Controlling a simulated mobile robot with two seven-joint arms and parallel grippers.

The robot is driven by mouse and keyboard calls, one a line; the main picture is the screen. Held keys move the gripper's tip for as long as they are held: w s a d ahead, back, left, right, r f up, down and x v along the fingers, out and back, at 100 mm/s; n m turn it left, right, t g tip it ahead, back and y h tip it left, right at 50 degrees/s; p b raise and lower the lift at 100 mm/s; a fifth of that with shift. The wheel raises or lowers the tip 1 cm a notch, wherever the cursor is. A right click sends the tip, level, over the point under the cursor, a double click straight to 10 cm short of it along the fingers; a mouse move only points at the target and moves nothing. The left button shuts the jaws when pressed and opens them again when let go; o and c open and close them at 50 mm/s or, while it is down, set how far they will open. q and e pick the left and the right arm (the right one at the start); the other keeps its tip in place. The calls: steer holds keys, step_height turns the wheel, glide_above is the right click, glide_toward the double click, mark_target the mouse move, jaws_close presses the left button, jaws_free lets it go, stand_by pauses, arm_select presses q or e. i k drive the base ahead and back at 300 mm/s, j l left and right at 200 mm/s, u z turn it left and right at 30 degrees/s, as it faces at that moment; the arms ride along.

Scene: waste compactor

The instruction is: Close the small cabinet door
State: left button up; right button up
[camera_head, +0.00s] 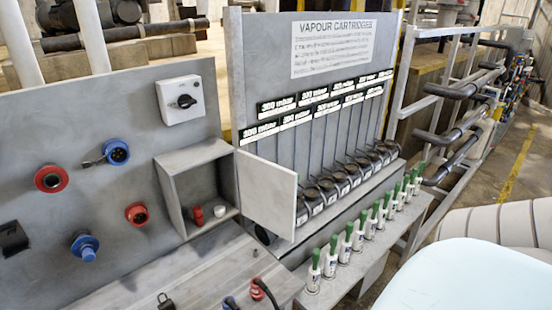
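The small cabinet (172,190) is a grey open box fixed to the grey panel, left of the middle in the head view. Its door (267,192) is a flat light-grey plate hinged on the box's right side. The door stands wide open, swung out to the right in front of the cartridge rack. Inside the cabinet a red cap (198,215) and a white cap (220,211) sit on the floor near the front. Neither of my grippers shows in this view.
A grey panel (60,130) carries red and blue sockets and a rotary switch (182,100). Behind the door stands the vapour cartridge rack (330,120), with several green-topped bottles (346,243) along its front ledge. A grey bench (170,275) with cables lies below the cabinet.

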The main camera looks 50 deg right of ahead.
mark_target(268, 191)
steer(key=k+l+u, duration=0.1)
steer(key=l, duration=0.45)
steer(key=k+l, duration=0.1)
steer(key=l, duration=0.4)
steer(key=k+l+u, duration=0.15)
steer(key=l, duration=0.4)
steer(key=k+l+u, duration=0.1)
steer(key=l, duration=0.4)
steer(key=k+l+u, duration=0.1)
steer(key=l, duration=0.4)
steer(key=k+l, duration=0.2)
steer(key=l, duration=0.3)
steer(key=k+l+u, duration=0.15)
steer(key=l, duration=0.35)
steer(key=k+l+u, duration=0.1)
steer(key=l, duration=0.35)
steer(key=i+j, duration=0.1)
steer(key=j, duration=0.2)
steer(key=i+j+u, duration=0.15)
steer(key=j, duration=0.15)
